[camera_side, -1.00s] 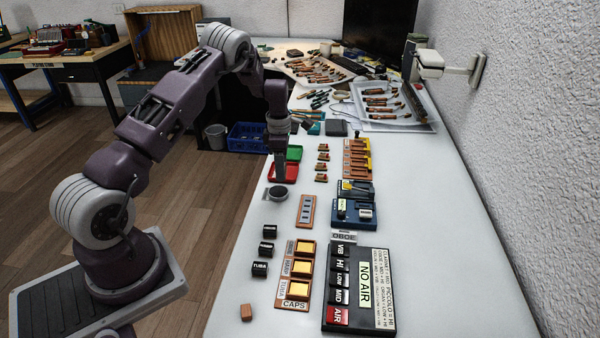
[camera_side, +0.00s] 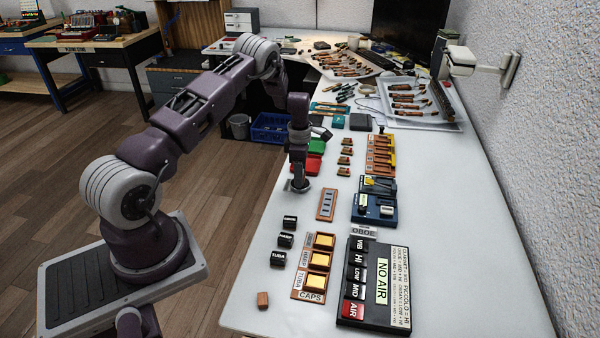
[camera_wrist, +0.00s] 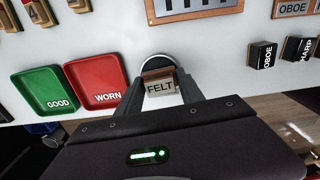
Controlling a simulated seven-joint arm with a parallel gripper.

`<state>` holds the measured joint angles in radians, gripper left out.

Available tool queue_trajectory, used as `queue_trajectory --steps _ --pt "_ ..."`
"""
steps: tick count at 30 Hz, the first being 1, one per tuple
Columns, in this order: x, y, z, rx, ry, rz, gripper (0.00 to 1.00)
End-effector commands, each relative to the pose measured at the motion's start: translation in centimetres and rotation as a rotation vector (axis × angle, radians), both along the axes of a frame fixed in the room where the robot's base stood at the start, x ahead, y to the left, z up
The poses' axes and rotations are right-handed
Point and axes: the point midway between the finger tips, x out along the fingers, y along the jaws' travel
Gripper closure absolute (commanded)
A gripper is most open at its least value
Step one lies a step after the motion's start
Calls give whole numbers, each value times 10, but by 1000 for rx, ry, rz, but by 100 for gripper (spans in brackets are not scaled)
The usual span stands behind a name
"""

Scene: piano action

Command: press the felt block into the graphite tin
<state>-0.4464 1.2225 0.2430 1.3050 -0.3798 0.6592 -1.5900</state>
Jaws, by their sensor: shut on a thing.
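My gripper (camera_wrist: 160,90) is shut on the felt block (camera_wrist: 160,86), a small tan piece with a brown top edge and a FELT label. The graphite tin (camera_wrist: 157,60) is a round dark tin with a pale rim, directly behind and partly under the block in the wrist view. In the side view my gripper (camera_side: 299,180) is down at the tin (camera_side: 300,188), which it mostly hides. I cannot tell whether the block touches the graphite or is just above it.
A red WORN tray (camera_wrist: 97,80) and a green GOOD tray (camera_wrist: 43,90) lie beside the tin. A wooden slotted strip (camera_side: 326,204) is close by. Black labelled blocks (camera_side: 285,240) and a capped wooden rack (camera_side: 317,262) stand nearer the front. White bench top is clear between them.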

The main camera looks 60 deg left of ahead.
Motion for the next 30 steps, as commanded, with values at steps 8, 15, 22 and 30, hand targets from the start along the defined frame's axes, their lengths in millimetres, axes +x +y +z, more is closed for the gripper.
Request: queue_trajectory --steps 8,15,22,30 --pt "0 0 0 0 0 0 99" --pt "0 0 -1 0 0 0 99" --pt "0 0 -4 0 0 0 99" --pt "0 0 -7 0 0 0 99"
